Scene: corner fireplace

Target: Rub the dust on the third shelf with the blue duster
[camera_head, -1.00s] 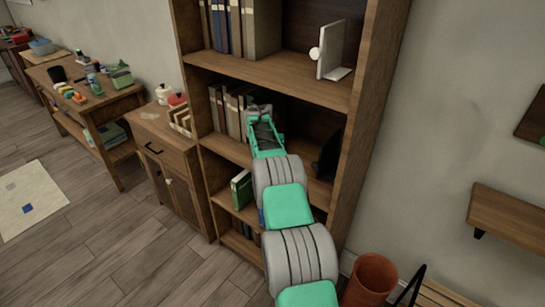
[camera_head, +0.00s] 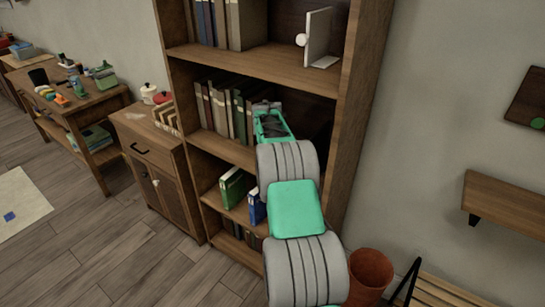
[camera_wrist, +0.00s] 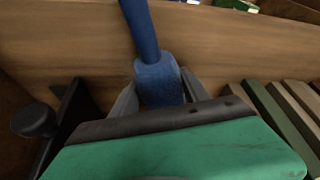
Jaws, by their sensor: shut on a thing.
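My gripper (camera_wrist: 160,92) is shut on the blue duster (camera_wrist: 146,32), whose handle stands between the fingers and runs out of the top of the wrist view. The duster's far end is out of view there. In the head view, my gripper (camera_head: 268,108) reaches into a middle bay of the wooden bookcase (camera_head: 350,130), and my arm hides the duster. A shelf board (camera_head: 225,146) of that bay runs below my gripper; a wooden board (camera_wrist: 230,50) also crosses the wrist view. I cannot make out any dust, nor whether the duster touches the board.
A row of books (camera_head: 218,106) stands left of my gripper; books (camera_wrist: 275,112) show at right in the wrist view. A dark object (camera_wrist: 35,120) is at left there. A white bookend (camera_head: 318,38) stands one shelf up. A terracotta bin (camera_head: 368,278) stands right of the bookcase.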

